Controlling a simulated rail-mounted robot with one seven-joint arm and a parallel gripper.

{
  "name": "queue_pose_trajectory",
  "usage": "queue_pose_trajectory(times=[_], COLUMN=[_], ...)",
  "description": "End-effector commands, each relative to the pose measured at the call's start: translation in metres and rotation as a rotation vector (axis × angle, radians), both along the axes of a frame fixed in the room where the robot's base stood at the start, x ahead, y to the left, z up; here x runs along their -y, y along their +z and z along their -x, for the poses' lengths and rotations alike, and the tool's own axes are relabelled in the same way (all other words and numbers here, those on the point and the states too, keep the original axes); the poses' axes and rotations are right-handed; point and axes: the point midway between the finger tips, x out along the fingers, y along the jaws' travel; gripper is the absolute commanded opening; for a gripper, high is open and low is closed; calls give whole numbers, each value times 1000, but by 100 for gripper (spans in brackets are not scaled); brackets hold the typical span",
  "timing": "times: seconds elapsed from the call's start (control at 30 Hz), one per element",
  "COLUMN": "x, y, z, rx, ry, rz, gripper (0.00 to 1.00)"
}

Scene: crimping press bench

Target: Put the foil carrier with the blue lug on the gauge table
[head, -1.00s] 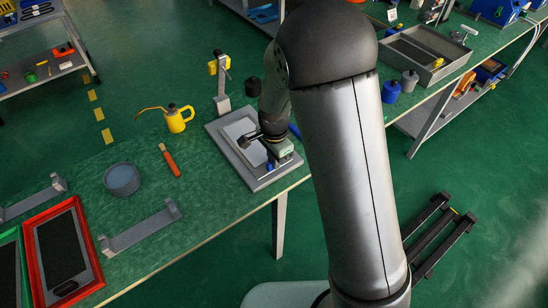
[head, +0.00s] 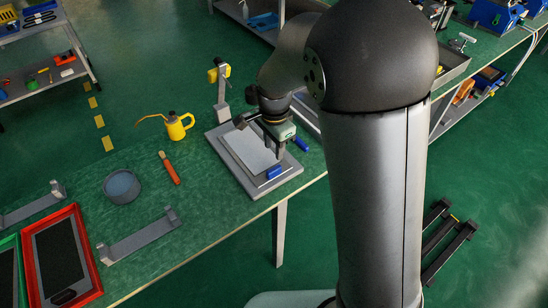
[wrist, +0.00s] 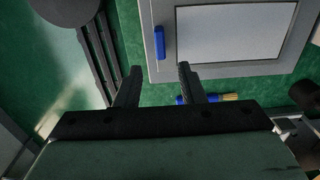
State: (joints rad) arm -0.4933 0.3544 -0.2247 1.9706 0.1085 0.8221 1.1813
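The foil carrier (head: 249,148) is a pale, flat, framed sheet with a blue lug (head: 274,172) at its near edge. It lies on the grey gauge table (head: 222,165) at the bench edge and looks flat. In the wrist view the pale sheet (wrist: 235,35) fills the upper right, and the blue lug (wrist: 159,42) stands clear just ahead of my fingertips. My gripper (wrist: 159,69) is open, with nothing between its fingers. In the head view my gripper (head: 279,150) is above the right side of the gauge table and partly hides the carrier.
A gauge stand with a yellow head (head: 220,75) stands behind the gauge table. A yellow oil can (head: 178,126), an orange-handled tool (head: 170,168) and a round grey dish (head: 122,186) are to the left. A blue-handled brush (wrist: 205,98) lies close beside the gauge table.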

Motion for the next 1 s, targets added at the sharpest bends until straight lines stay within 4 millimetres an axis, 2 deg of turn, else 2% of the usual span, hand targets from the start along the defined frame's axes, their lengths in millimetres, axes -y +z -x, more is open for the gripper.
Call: queue_pose_trajectory(times=[0.13,0.37,0.47,0.57,0.7,0.8,0.9,1.0], x=[0,1,11,38,82,105,119,127], y=[20,29,36,52,70,74,71,67], z=[-1,1,10,38,104,150,186,208], rx=[2,-1,0,5,23,35,40,37], ry=[0,1,45,176,469,676,841,944], rz=[0,1,-8,-28,-39,-26,-6,9], gripper=[36,36,36,36,36,36,36,36])
